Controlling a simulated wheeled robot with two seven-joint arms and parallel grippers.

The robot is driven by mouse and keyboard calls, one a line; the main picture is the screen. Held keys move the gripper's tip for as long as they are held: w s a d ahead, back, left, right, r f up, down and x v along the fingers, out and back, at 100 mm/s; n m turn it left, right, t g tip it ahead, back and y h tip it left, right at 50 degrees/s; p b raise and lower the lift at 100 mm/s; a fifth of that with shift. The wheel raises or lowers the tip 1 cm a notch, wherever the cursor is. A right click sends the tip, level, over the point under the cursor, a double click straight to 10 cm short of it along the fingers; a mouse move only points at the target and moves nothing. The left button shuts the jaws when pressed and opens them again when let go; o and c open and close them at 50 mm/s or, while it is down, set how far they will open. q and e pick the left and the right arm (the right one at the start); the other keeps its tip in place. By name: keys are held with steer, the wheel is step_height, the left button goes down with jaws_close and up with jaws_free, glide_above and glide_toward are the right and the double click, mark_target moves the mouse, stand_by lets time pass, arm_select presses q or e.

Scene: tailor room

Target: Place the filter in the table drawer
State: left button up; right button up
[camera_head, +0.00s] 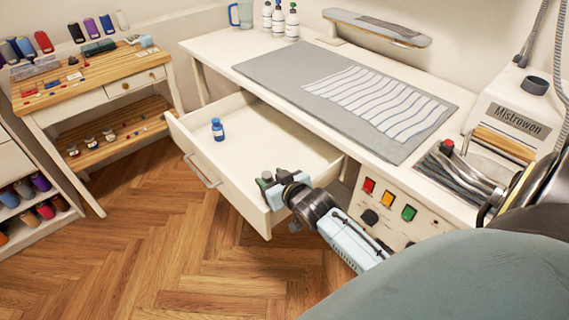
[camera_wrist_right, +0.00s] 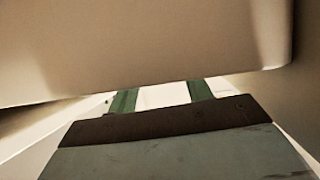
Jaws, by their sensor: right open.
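The table drawer (camera_head: 250,133) is pulled out from the white table, with its pale interior bare apart from a small blue bottle-like object (camera_head: 217,129) standing near its left end. I cannot tell if this is the filter; nothing else is clearly one. My right gripper (camera_head: 268,182) is at the right front corner of the drawer, close to its wall; contact cannot be told. Its green fingers (camera_wrist_right: 161,96) are apart in the right wrist view with nothing seen between them but a pale surface. A large pale panel fills that view's top. My left gripper is out of view.
The white table (camera_head: 215,45) carries a grey mat (camera_head: 270,70) with a striped cloth (camera_head: 375,100). A machine (camera_head: 515,110) and coloured buttons (camera_head: 387,197) are at the right. A wooden side table (camera_head: 90,75) stands left. The wooden floor (camera_head: 170,230) before the drawer is clear.

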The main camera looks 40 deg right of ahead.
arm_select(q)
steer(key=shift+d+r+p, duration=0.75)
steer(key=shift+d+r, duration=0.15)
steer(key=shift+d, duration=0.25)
arm_select(e)
steer(key=v, duration=0.8)
steer(key=shift+s+r, duration=0.2)
steer(key=shift+s, duration=0.2)
